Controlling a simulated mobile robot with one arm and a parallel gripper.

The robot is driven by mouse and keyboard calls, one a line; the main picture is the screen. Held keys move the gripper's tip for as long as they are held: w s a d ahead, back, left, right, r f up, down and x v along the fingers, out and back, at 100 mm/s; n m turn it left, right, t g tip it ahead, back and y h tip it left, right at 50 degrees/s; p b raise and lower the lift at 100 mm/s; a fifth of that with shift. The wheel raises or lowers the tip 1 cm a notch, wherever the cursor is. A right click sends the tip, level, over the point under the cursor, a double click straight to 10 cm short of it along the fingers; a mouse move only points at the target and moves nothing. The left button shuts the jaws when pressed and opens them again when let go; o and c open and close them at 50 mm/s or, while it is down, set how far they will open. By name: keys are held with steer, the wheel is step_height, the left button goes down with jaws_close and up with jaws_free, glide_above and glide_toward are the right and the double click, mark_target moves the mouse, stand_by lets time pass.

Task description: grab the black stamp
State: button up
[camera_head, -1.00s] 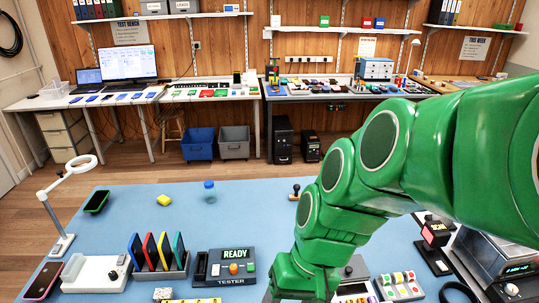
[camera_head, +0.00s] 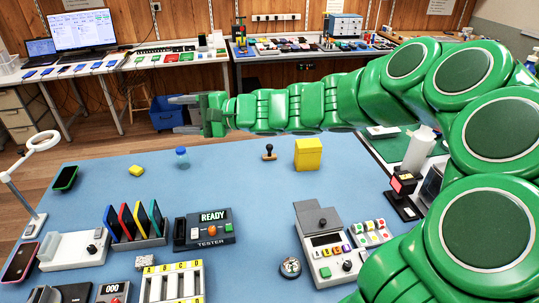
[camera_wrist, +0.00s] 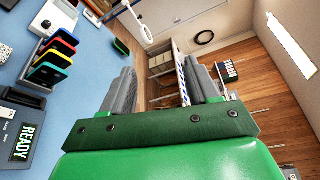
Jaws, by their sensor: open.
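A small stamp (camera_head: 269,153) stands upright on the blue mat, near its back edge in the head view, left of a yellow block. It has a brownish knob handle and a dark base. My gripper (camera_head: 178,115) is raised above the far edge of the mat, pointing left, to the left of the stamp and apart from it. Its two grey fingers are spread with nothing between them; they also show in the wrist view (camera_wrist: 162,75). The stamp does not show in the wrist view, which looks across the room.
The yellow block (camera_head: 308,155) stands close right of the stamp. A blue-capped bottle (camera_head: 182,158) and a yellow sponge-like piece (camera_head: 136,171) lie to the left. The tester (camera_head: 204,230), card rack (camera_head: 137,238) and label printer (camera_head: 328,250) fill the front. The mat around the stamp is mostly clear.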

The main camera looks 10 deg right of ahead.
steer(key=w+d+f+m+t+h, duration=0.2)
steer(key=w+d+f+m+t, duration=0.25)
steer(key=w+d+m, duration=0.35)
steer(key=w+d+f+m+t+h, duration=0.3)
steer(key=w+d+f, duration=0.3)
steer(key=w, duration=0.4)
steer(key=m+h, duration=0.7)
steer(key=m, duration=0.3)
glide_toward(271, 150)
steer(key=shift+d+r, duration=0.2)
steer(key=shift+r, duration=0.15)
steer(key=shift+f, duration=0.2)
steer(key=shift+x, duration=5.25)
steer(key=shift+w+a+f, duration=0.25)
steer(key=shift+w, duration=0.3)
